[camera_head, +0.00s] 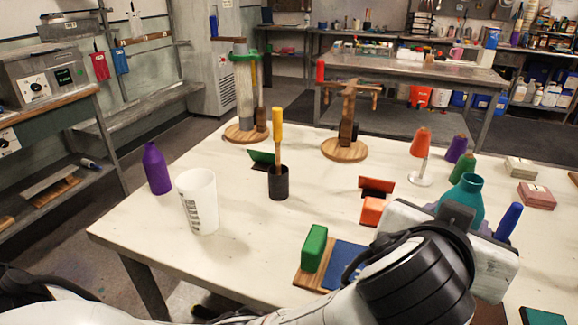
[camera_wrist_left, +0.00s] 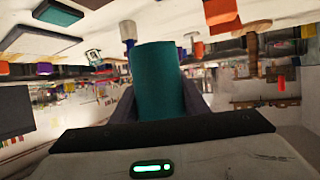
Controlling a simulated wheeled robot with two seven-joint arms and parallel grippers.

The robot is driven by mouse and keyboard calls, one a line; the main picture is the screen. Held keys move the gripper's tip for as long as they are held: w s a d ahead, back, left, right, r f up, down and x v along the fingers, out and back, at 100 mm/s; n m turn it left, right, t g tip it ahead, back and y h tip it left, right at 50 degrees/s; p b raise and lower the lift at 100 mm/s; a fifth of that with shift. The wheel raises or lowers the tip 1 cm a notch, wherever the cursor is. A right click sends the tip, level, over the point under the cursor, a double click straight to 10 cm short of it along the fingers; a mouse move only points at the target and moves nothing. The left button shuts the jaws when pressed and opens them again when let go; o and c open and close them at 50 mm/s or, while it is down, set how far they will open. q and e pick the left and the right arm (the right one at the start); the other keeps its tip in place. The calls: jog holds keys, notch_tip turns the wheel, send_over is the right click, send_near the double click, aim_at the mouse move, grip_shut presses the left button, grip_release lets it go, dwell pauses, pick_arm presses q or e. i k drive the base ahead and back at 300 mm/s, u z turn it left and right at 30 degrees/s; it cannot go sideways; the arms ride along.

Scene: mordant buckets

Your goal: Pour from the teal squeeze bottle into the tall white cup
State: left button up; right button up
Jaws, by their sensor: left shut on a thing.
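The teal squeeze bottle (camera_head: 465,198) is at the right of the table in the head view, neck up and roughly upright. My left gripper (camera_head: 462,214) is shut on it, and the wrist and hand hide its lower part. I cannot tell whether its base touches the table. In the left wrist view, the teal bottle (camera_wrist_left: 158,75) stands between the two fingers of my left gripper (camera_wrist_left: 160,100). The tall white cup (camera_head: 198,203) stands upright on the table's left side, with dark markings, well apart from the gripper. My right gripper is not in view.
A purple bottle (camera_head: 157,168) stands just left of the cup. A black cup with a yellow-handled tool (camera_head: 278,182), an orange block (camera_head: 372,210) and a green block (camera_head: 313,248) lie between cup and gripper. Wooden stands (camera_head: 345,150) are behind. Table (camera_head: 235,265) is bare near the cup.

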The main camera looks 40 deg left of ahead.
aim_at(200, 204)
jog(key=z, duration=2.15)
jog(key=k, duration=1.75)
jog(key=u, duration=1.2)
